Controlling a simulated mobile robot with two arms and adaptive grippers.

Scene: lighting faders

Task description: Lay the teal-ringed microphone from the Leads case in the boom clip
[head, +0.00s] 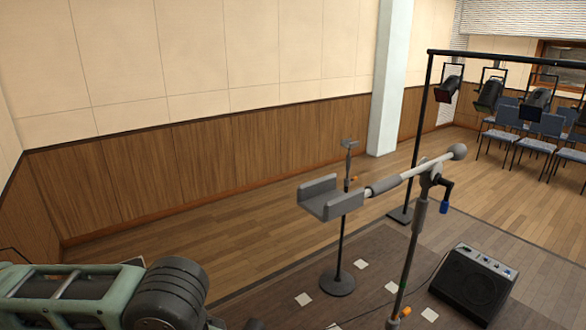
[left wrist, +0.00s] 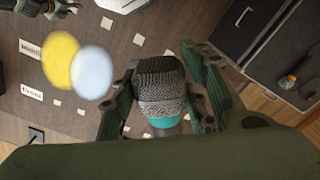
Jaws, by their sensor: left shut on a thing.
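The boom clip (head: 330,199), a grey open-topped cradle, sits at the near end of a boom arm on a stand in the head view. It looks empty. In the left wrist view my left gripper (left wrist: 167,95) is shut around the microphone (left wrist: 160,88), which has a grey mesh head and a teal ring (left wrist: 165,121) below it. The rest of the microphone is hidden. The head view shows my left arm at lower left, but neither its fingers nor the microphone. Dark jaw-like parts at the left wrist view's upper left may be my right gripper (left wrist: 38,6); their state is unclear.
A dark case (left wrist: 262,58) at right in the left wrist view holds an orange-ringed microphone (left wrist: 288,81). A smaller stand (head: 338,282), black floor speaker (head: 474,281) and lighting frame (head: 430,100) surround the boom. Yellow (left wrist: 60,60) and pale (left wrist: 92,72) discs show.

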